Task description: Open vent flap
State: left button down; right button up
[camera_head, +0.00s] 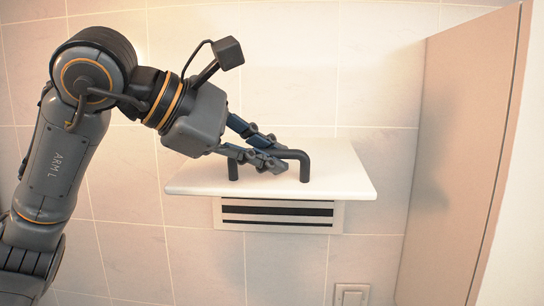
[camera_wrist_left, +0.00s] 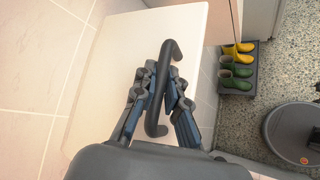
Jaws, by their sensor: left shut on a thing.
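The vent flap (camera_head: 340,178) is a white panel standing out from the tiled wall, close to level, above a slotted vent (camera_head: 280,216). A dark bar handle (camera_head: 304,166) is fixed on its upper face. My left gripper (camera_head: 272,163) comes in from the left and is shut on the handle. In the left wrist view the fingers (camera_wrist_left: 163,98) lie on both sides of the handle (camera_wrist_left: 168,47), over the white flap (camera_wrist_left: 110,63). The middle of the handle is partly hidden by the fingers. My right gripper is not in view.
A beige partition (camera_head: 455,150) stands to the right of the flap. A wall switch (camera_head: 351,294) sits below. The left wrist view shows yellow and green boots (camera_wrist_left: 237,70) on a dark tray and a round grey object (camera_wrist_left: 292,132) on the speckled floor.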

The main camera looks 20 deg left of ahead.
pick_arm(q)
jog(key=shift+w+r+n+g+p, duration=0.2)
jog(key=shift+r+n+g+p, duration=0.2)
jog(key=shift+r+p, duration=0.55)
jog(key=shift+r, duration=0.1)
jog(key=c, duration=1.4)
grip_release()
jog(key=shift+o, duration=0.2)
jog(key=shift+w, duration=0.1)
jog(key=shift+a, duration=0.1)
jog(key=v, duration=1.2)
